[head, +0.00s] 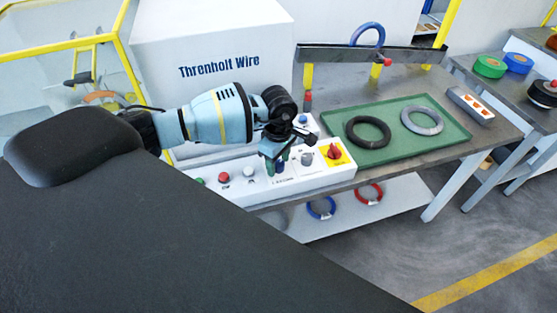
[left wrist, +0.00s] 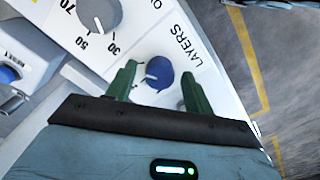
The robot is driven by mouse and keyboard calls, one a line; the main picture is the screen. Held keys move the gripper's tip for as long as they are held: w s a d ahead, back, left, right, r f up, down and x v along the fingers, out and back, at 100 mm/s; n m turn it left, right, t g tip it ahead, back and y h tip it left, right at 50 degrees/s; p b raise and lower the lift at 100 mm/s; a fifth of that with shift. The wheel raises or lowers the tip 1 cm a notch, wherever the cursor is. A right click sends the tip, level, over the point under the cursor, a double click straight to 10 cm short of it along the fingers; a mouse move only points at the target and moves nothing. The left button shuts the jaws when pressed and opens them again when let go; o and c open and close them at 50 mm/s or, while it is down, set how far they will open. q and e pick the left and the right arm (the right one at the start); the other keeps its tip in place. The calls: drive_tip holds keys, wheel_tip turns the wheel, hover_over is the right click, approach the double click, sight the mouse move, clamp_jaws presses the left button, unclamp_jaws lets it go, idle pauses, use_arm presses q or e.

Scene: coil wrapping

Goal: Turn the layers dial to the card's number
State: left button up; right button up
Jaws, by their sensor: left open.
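The layers dial (left wrist: 158,72) is a small blue knob with a light pointer line, beside the printed word LAYERS in the left wrist view. My left gripper (left wrist: 157,80) is open, with one green finger on each side of the dial; I cannot tell whether they touch it. In the head view my left gripper (head: 275,161) points down at the white control panel (head: 232,199) and largely hides the dial. No readable card with a number shows. My right gripper is not in view.
A larger grey dial (left wrist: 99,12) marked 30, 50, 70 sits beside the layers dial. The panel also has a red switch on yellow (head: 334,152) and a red button (head: 224,178). A green tray (head: 385,151) with two coils lies behind it.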

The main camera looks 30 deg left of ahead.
use_arm(q)
drive_tip(key=c, duration=1)
drive_tip(key=shift+n, duration=0.3)
drive_tip(key=shift+r+n+p, duration=0.1)
drive_tip(key=shift+n+p, duration=0.2)
drive_tip(key=shift+n, duration=0.6)
drive_tip(key=n, duration=0.3)
drive_tip(key=shift+n, duration=0.3)
drive_tip(key=n, duration=0.5)
drive_tip(key=shift+n, duration=0.4)
